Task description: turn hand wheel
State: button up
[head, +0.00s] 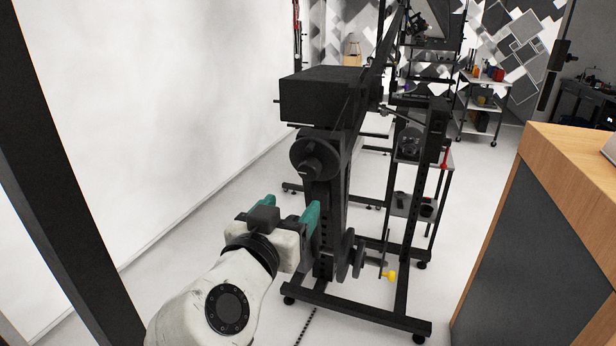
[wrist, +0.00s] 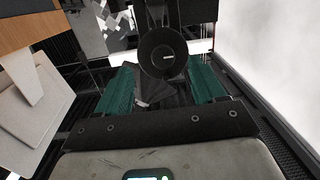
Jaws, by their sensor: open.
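A black round hand wheel (head: 313,149) with a protruding hub is mounted on the side of a tall black stand (head: 322,95), below its box-shaped top. In the wrist view a black disc (wrist: 163,48) with a small pale label lies beyond the fingers; it appears to be this wheel. My gripper (head: 291,205) has teal fingers and is open, below and slightly left of the wheel in the head view. In the wrist view the gripper (wrist: 161,84) has its fingers wide apart, with the disc between and beyond them. I see no contact with the wheel.
The stand's black base frame (head: 360,310) spreads over the floor on the right of my arm. A yellow knob (head: 389,275) sticks out low on it. A wooden-edged cabinet (head: 540,220) stands at the right. The white floor (head: 190,265) on the left is clear.

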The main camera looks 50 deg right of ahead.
aim_at(307, 171)
jog(key=shift+m+h, duration=0.5)
jog(key=x, duration=0.3)
jog(key=r+p+x, duration=0.1)
jog(key=x, duration=0.2)
jog(key=r+p+x, duration=0.1)
jog(key=x, duration=0.3)
jog(key=shift+w+r, duration=0.15)
jog(key=shift+w, duration=0.05)
jog(key=shift+a, duration=0.1)
jog(key=c, duration=1)
jog(key=shift+o, duration=0.2)
jog(key=shift+n+g, duration=0.3)
